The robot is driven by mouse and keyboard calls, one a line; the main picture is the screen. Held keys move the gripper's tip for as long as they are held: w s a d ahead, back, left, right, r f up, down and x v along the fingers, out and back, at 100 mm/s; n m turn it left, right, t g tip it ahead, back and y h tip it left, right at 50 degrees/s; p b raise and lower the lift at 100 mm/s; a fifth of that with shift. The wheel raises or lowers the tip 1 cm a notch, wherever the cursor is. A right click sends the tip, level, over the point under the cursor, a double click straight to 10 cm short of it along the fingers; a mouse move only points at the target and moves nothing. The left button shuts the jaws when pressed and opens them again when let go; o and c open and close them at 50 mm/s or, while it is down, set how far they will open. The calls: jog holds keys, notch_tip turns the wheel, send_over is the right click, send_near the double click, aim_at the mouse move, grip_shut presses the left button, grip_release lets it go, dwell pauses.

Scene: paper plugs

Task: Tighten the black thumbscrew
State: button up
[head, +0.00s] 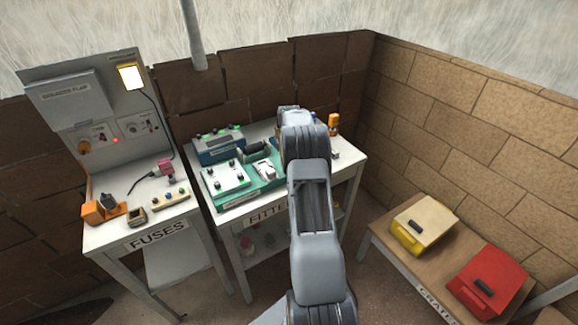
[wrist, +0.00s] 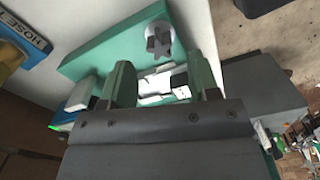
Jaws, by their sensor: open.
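A dark grey, star-shaped knob (wrist: 159,40) stands on a pale round base near the edge of a green plate in the wrist view. It looks like the black thumbscrew; I cannot pick it out in the head view. My gripper (wrist: 160,66) is open, with its two greenish fingers apart. The knob shows just beyond the fingertips and is not between them. A white fitting (wrist: 155,88) with dark parts shows between the fingers, partly hidden by the gripper. In the head view my arm hides the gripper. The green plate (head: 268,184) lies on the fittings table.
A white-topped box (head: 225,178) and a blue box (head: 219,146) stand left on the fittings table (head: 338,172). An orange item (head: 333,121) stands at its back right. The fuses table (head: 122,234) is left. Yellow (head: 408,244) and red (head: 500,280) boxes sit right.

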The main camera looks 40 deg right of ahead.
jog(key=shift+f, duration=0.15)
jog(key=shift+f+b, duration=1.3)
jog(key=shift+f, duration=0.6)
jog(key=shift+c, duration=0.4)
jog(key=c, duration=0.8)
